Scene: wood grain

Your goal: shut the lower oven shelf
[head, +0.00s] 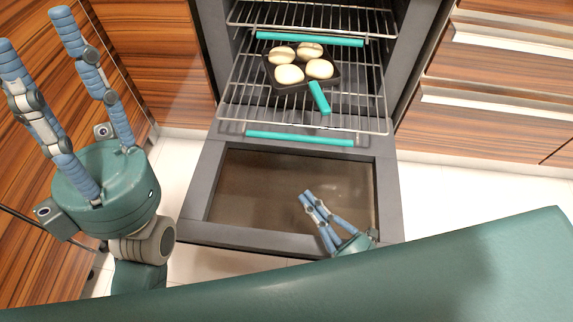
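The lower oven shelf is a wire rack (235,110) with a teal front bar (300,138). It is slid out of the oven, above the open door. On it a dark pan (318,98) with a teal handle holds several pale round buns (290,74). My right gripper (306,195) is over the open door, below the rack's front bar in the picture and apart from it. Its fingers look close together, and the gap between the tips is unclear. My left gripper (35,28) is at the far left, open and empty, beside the wood cabinets and away from the shelf.
The oven door (225,190) is folded down, with a brown glass panel. An upper wire rack (285,16) with a teal bar (310,39) sits above the lower one. Wood-grain drawers with metal handles (500,103) stand to the right. Pale floor tiles (450,195) show beside the door.

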